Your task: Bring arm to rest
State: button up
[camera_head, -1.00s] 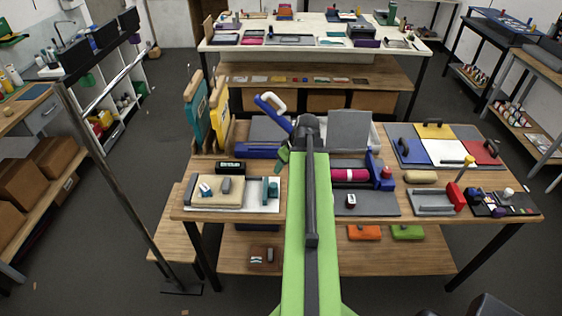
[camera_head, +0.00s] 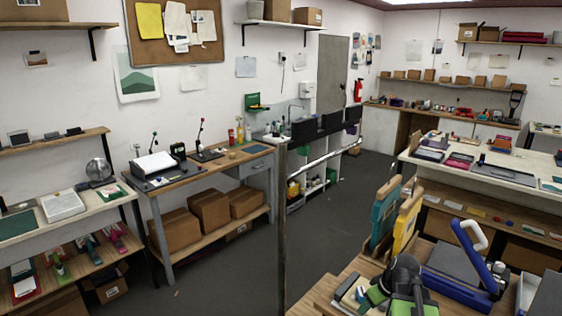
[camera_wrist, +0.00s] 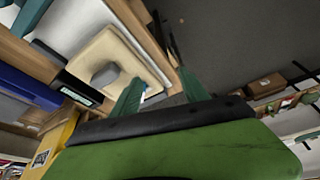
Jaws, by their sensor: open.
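My arm (camera_head: 405,275) shows in the head view at the bottom right, low over the wooden workbench (camera_head: 322,292). My gripper (camera_wrist: 160,80) shows in the wrist view as two green fingers spread apart, open with nothing between them. Beyond the fingers, in the wrist view, a beige pad (camera_wrist: 122,50) lies on a white tray with a grey rounded piece (camera_wrist: 105,76) on it. The gripper appears above the edge of this tray; whether it touches anything I cannot tell. In the head view my arm partly hides the tray area.
Teal (camera_head: 383,215) and yellow (camera_head: 405,222) upright boards stand on the bench beside my arm. A blue press with a white handle (camera_head: 470,238) is to the right. A metal post (camera_head: 282,220) stands left of the bench, with open grey floor (camera_head: 220,285) beyond.

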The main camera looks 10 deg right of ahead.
jog(key=s+a+f+m+g+b, duration=0.1)
jog(key=a+f, duration=0.2)
jog(key=a, duration=0.4)
jog(key=s+a+f+m+g+h+b, duration=0.1)
jog(key=s+a+f+b, duration=0.1)
jog(key=a, duration=0.4)
jog(key=s+a+f+m+g+b, duration=0.1)
jog(key=a+f+m+b, duration=0.1)
jog(key=a, duration=0.5)
jog(key=shift+s+a+f+g, duration=0.3)
jog(key=shift+f+g, duration=0.1)
jog(key=shift+f, duration=0.4)
